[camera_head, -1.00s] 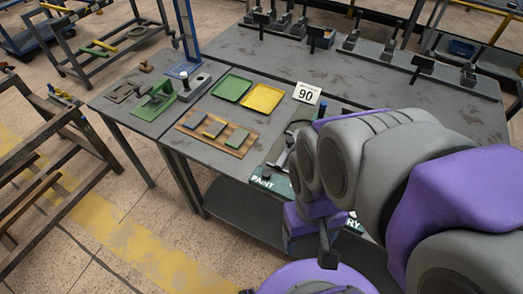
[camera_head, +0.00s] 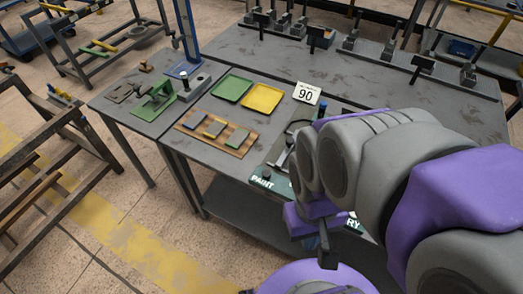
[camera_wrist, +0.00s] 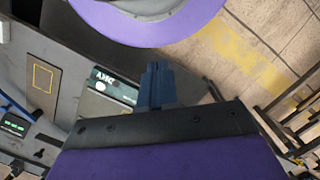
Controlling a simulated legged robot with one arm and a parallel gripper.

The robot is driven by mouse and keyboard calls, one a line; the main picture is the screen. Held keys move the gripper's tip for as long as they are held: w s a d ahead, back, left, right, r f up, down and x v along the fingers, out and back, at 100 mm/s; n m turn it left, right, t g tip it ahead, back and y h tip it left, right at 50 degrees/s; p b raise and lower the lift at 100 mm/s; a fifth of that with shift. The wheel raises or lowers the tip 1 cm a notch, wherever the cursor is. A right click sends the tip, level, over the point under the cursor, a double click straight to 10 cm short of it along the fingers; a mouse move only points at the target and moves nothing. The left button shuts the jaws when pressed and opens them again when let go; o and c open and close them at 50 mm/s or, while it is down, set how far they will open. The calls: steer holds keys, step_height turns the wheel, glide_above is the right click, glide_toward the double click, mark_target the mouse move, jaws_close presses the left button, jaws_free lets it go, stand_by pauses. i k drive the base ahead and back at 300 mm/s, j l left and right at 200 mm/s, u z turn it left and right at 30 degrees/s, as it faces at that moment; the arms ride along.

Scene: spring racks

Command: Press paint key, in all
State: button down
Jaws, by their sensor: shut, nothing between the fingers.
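The green key panel lies at the front edge of the grey table, with the white word PAINT (camera_head: 262,182) at its left end. A small dark key (camera_head: 267,175) stands just above that word. Letters RY show at the panel's right end (camera_head: 355,225); my arm hides the middle. My gripper (camera_head: 327,260) is shut and empty, pointing down in front of the table edge, apart from the panel.
A wooden board (camera_head: 217,132) with several coloured blocks lies left of the panel. Green (camera_head: 232,89) and yellow (camera_head: 262,98) trays and a "90" sign (camera_head: 307,93) stand behind.

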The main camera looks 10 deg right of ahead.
mark_target(266, 174)
steer(key=j+z, duration=0.3)
steer(key=j, duration=0.35)
steer(key=j+z, duration=0.25)
steer(key=j, duration=0.4)
steer(key=k+j+z, duration=0.15)
steer(key=j+z, duration=0.15)
steer(key=j, duration=0.35)
